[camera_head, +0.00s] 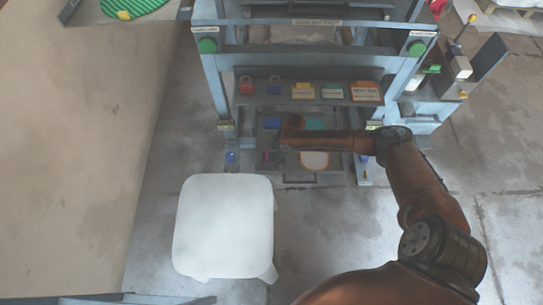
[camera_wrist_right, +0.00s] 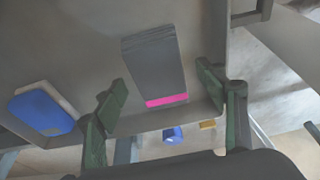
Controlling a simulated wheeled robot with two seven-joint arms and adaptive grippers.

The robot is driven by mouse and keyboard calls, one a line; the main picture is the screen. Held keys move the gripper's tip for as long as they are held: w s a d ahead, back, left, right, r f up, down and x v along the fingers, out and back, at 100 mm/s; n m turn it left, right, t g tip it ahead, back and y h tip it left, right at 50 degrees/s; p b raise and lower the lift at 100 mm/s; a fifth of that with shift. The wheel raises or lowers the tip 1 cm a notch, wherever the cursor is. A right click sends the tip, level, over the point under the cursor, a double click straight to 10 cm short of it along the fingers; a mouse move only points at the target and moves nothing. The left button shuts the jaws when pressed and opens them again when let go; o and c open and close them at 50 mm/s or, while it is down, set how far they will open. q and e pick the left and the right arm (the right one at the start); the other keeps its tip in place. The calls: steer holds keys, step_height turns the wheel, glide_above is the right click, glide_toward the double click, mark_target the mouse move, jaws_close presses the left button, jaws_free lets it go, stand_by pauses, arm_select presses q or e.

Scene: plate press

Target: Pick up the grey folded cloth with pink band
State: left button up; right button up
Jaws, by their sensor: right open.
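The grey folded cloth (camera_wrist_right: 152,62) with a bright pink band across its lower end lies on a grey tray surface (camera_wrist_right: 85,60) in the right wrist view. My right gripper (camera_wrist_right: 161,80) is open and empty. Its two dark green fingers show on either side of the cloth, with clear gaps, and I see no contact. In the head view my right arm reaches over the lower tray (camera_head: 285,178) of the blue-grey rack, and its gripper is mostly hidden; I cannot pick out the cloth clearly there. My left gripper is not in view.
A blue and white item (camera_wrist_right: 42,110) lies left of the cloth. The tray's raised edge runs close below the cloth. Above the lower tray, a rack shelf (camera_head: 310,97) carries several small coloured items. A white stool (camera_head: 222,228) stands in front, left of my arm.

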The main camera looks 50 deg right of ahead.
steer(key=c, duration=1.2)
steer(key=shift+c, duration=0.2)
steer(key=shift+r, duration=0.15)
